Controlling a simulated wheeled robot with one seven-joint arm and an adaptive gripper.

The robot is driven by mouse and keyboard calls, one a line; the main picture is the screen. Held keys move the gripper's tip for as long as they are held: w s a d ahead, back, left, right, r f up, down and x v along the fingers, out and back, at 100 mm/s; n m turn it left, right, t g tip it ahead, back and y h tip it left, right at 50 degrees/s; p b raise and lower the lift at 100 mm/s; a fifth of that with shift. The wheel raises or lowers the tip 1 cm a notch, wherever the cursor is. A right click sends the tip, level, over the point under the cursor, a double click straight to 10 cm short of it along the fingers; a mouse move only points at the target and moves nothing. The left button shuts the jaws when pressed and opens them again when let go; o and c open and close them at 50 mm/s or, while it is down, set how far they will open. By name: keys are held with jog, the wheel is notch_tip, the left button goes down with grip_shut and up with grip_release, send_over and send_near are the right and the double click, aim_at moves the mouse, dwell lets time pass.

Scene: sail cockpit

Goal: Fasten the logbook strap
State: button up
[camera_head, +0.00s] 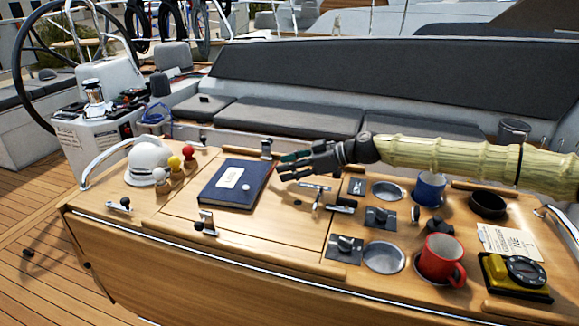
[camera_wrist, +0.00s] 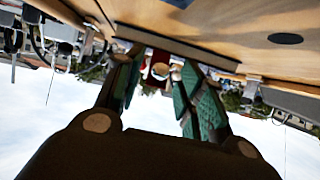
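The logbook (camera_head: 226,193) is dark blue with a white label and lies flat and closed on the wooden table, left of its middle. A small pale round spot shows near its right side. I cannot clearly make out the strap; it may blend with the dark cover. My gripper (camera_head: 283,167) is just right of the logbook, above the table, pointing left. In the wrist view my gripper (camera_wrist: 160,60) has its green-padded fingers apart with nothing held between them. The logbook does not show clearly in the wrist view.
Left of the logbook stand a white dome (camera_head: 148,160) and red, yellow and white knobs. Right of it are metal latches (camera_head: 316,193), a blue mug (camera_head: 430,190), a red mug (camera_head: 438,262) and a yellow-black device (camera_head: 515,278).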

grip_shut()
